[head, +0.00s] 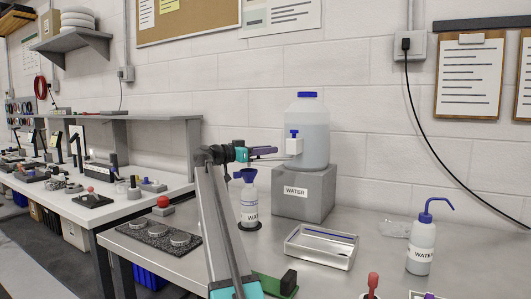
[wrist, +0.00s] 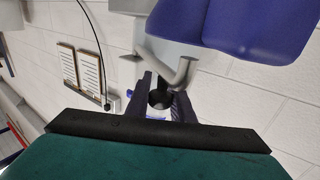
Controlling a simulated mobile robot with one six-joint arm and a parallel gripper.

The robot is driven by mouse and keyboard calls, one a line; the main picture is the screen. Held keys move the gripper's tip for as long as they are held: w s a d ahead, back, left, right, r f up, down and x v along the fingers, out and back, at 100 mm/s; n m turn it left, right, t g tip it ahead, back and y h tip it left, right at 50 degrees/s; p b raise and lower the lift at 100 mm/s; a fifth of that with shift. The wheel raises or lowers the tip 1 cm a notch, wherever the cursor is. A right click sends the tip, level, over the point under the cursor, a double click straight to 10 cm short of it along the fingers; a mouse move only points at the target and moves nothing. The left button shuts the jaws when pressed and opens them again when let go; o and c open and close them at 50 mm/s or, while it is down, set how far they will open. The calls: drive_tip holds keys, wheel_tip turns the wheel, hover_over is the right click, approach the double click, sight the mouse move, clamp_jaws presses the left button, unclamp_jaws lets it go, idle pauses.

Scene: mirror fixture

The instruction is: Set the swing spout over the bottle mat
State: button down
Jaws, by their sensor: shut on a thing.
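The swing spout (wrist: 184,72) is a grey metal tube, close up in the wrist view beside a large blue handle. In the head view it runs left from the white tap block (head: 294,146) of the water jug (head: 312,135), mostly hidden by my gripper. My gripper (head: 268,151) is shut on the spout; its dark fingers also show in the wrist view (wrist: 163,98). The bottle mat (head: 258,227) is a dark round pad left of the grey block. A WATER bottle (head: 249,194) with a blue funnel top stands on it, below and slightly left of the fingers.
The jug stands on a grey block (head: 304,193). A clear tray (head: 321,247), a wash bottle (head: 421,247) and a green-based item (head: 276,284) are to the right and front. A red-knobbed item (head: 163,206) and dark mat with discs (head: 141,232) lie left.

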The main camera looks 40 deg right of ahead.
drive_tip(key=shift+s+d+r, duration=0.1)
drive_tip(key=shift+s+d, duration=0.05)
drive_tip(key=shift+s, duration=0.05)
drive_tip(key=c, duration=1.6)
unclamp_jaws()
drive_tip(key=shift+d, duration=0.15)
drive_tip(key=shift+o, duration=0.2)
drive_tip(key=shift+w, duration=0.1)
drive_tip(key=shift+a, duration=0.2)
drive_tip(key=w+a, duration=0.2)
drive_tip(key=a, duration=1.1)
drive_tip(key=shift+w+a+p, duration=0.25)
drive_tip(key=shift+w+p, duration=0.1)
drive_tip(key=shift+p, duration=0.1)
